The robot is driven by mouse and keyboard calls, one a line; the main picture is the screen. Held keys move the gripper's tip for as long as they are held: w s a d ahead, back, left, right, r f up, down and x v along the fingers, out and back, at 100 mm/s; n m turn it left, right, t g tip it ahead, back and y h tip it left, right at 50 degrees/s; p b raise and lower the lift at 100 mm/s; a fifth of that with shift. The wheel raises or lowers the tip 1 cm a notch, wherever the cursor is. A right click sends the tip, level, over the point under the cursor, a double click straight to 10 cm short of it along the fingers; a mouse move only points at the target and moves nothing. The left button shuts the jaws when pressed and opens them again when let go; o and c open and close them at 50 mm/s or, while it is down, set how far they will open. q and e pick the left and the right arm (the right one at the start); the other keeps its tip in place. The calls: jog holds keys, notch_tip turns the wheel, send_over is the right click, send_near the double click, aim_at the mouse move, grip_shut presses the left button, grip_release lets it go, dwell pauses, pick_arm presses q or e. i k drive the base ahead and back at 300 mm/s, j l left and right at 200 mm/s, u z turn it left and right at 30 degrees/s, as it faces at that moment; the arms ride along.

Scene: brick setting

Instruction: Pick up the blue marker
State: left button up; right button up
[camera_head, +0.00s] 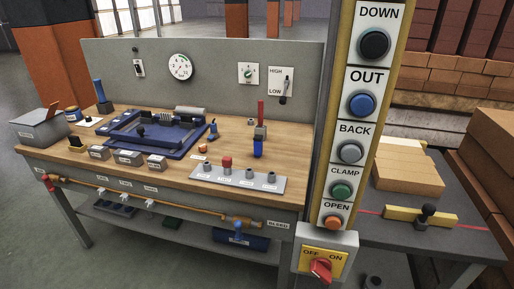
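Several blue things stand on the wooden workbench (185,168), and I cannot tell for certain which is the blue marker. An upright blue stick (99,90) rises from a dark base at the bench's left back. A short blue cylinder (257,149) stands right of the middle, just in front of a grey block (261,132) with a red stick (261,111) above it. A small blue piece (213,129) is right of the blue tray-like fixture (118,131). Neither of my grippers shows in the head view.
A yellow-edged button column (329,130) stands close in front, with a red OFF/ON switch (321,269) at its foot. A grey strip (205,172) with several pegs lies at the bench front. A grey box (42,131) is at left. Bricks (408,175) lie on the right table.

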aim_at(258, 139)
jog(key=i+j, duration=0.15)
jog(key=j, duration=0.25)
jog(key=i+j+z, duration=0.15)
jog(key=j, duration=0.3)
jog(key=i+j, duration=0.2)
jog(key=j, duration=0.25)
jog(key=i+j+z, duration=0.15)
jog(key=j, duration=0.25)
jog(key=i+j, duration=0.15)
jog(key=j, duration=0.3)
jog(key=i+j+z, duration=0.15)
jog(key=j, duration=0.3)
